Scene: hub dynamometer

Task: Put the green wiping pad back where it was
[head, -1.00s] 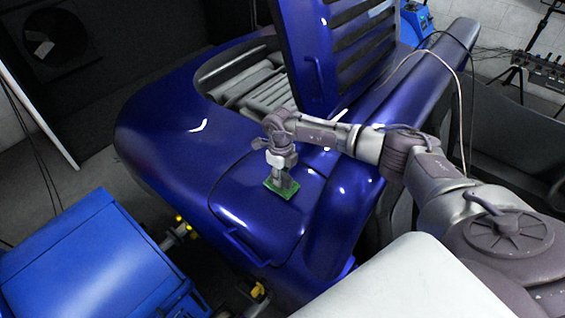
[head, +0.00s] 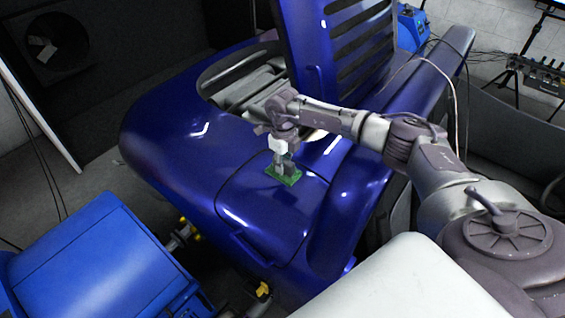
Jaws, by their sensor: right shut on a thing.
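The green wiping pad (head: 284,177) is a small flat rectangle in the head view. It is at the blue bodywork of the vehicle (head: 190,130), near a panel seam in the middle of the picture. My right gripper (head: 283,165) points down from above and is shut on the pad. The fingers hide part of the pad's top. I cannot tell whether the pad touches the blue surface or is slightly above it. My left gripper is not in view.
The raised blue louvred cover (head: 335,50) stands behind my right arm, beside an open engine bay (head: 240,80). A blue box-shaped unit (head: 95,265) is at the lower left, with yellow-capped fittings beside it. The curved blue surface left of the pad is clear.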

